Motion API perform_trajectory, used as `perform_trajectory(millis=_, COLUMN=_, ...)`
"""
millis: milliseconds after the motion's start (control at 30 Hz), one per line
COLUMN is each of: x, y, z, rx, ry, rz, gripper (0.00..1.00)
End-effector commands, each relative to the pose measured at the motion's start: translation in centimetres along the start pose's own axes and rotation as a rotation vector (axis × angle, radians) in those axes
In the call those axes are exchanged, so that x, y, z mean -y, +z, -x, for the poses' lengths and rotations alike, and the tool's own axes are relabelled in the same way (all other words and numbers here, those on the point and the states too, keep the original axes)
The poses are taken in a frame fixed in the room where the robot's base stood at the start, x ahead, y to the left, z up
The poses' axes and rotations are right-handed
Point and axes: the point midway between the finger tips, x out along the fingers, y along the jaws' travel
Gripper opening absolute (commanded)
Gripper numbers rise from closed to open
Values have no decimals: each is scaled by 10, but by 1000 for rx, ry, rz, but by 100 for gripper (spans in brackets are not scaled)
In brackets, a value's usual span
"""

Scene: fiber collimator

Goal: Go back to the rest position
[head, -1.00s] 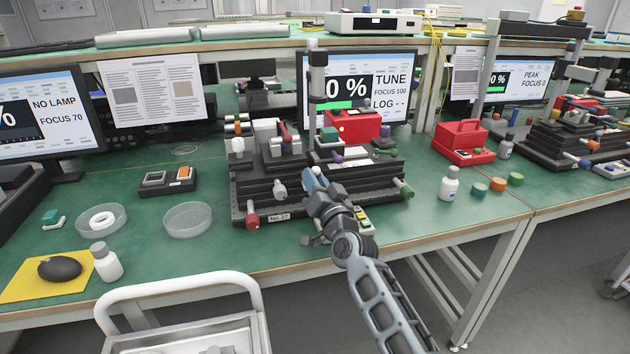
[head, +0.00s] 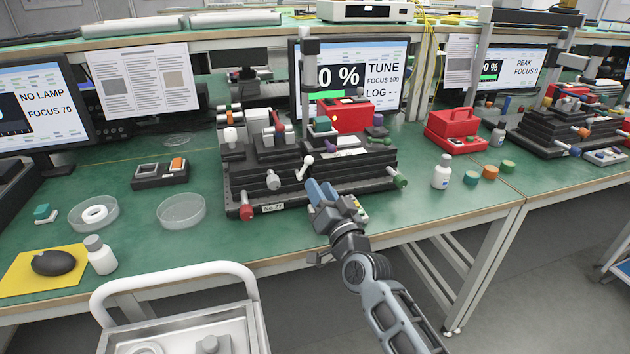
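My gripper (head: 322,193) is in front of the black stage stack (head: 310,178) labelled No. 27, near its front right edge. Its blue fingertips point up and away from me, toward the stack. They look close together with nothing visible between them, but the gap is too small to judge. A white-ended knob (head: 304,167) on the stack's front shows just beyond the fingertips. My wrist hides part of a small device at the bench's front edge.
A white-railed cart (head: 175,277) stands at the front left. Another bottle (head: 442,172) and small round jars (head: 489,172) stand to the right. The floor at lower right is clear.

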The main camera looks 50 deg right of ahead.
Motion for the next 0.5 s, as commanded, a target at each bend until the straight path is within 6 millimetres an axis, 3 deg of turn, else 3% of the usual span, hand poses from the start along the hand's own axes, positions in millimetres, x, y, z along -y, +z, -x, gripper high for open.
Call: perform_trajectory(millis=500, x=0, y=0, z=6, rx=0, ry=0, rz=-1, gripper=35)
